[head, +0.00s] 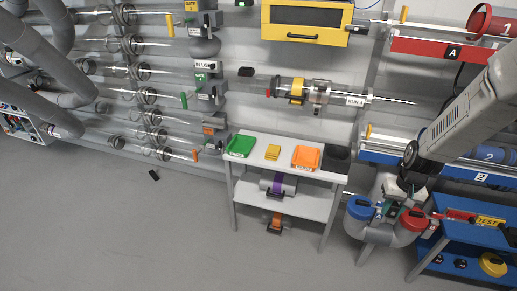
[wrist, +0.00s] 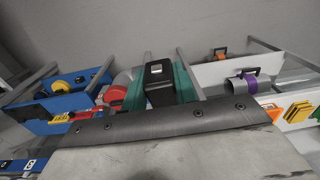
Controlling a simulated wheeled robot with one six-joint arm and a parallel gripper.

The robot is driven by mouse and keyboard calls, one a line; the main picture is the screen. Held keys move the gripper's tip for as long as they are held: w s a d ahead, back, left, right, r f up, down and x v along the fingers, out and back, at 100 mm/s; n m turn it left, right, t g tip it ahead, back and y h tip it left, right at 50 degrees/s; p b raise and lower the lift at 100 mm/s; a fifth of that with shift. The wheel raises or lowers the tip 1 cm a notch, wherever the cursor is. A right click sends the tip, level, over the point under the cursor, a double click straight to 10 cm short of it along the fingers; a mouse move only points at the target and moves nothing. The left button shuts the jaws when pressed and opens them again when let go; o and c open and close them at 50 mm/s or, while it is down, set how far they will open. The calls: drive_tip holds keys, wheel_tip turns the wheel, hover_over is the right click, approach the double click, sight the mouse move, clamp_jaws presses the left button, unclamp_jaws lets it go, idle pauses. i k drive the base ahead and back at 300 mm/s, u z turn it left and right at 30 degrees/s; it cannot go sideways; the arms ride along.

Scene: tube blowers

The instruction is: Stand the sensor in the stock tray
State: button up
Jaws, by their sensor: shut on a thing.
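My gripper (head: 402,196) is at the right of the head view, above the red and blue caps of the grey pipes. In the wrist view its teal fingers (wrist: 160,88) are shut on a black thing with a pale opening, which I take to be the sensor (wrist: 158,72). In the head view the held thing is too small to make out clearly. On the white table, left of my gripper, stand a green tray (head: 240,146), an orange tray (head: 306,157) and a dark tray (head: 337,158). I cannot tell which is the stock tray.
The white table (head: 286,143) has a yellow stack (head: 272,152) between its trays and tube parts on its lower shelf. A blue bench (head: 470,240) stands at the right. Clear tubes line the wall. A small black object (head: 154,175) lies on the open floor.

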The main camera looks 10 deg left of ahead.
sight(241, 148)
drive_tip(key=u, duration=0.5)
drive_tip(key=i, duration=0.5)
drive_tip(key=u, duration=0.35)
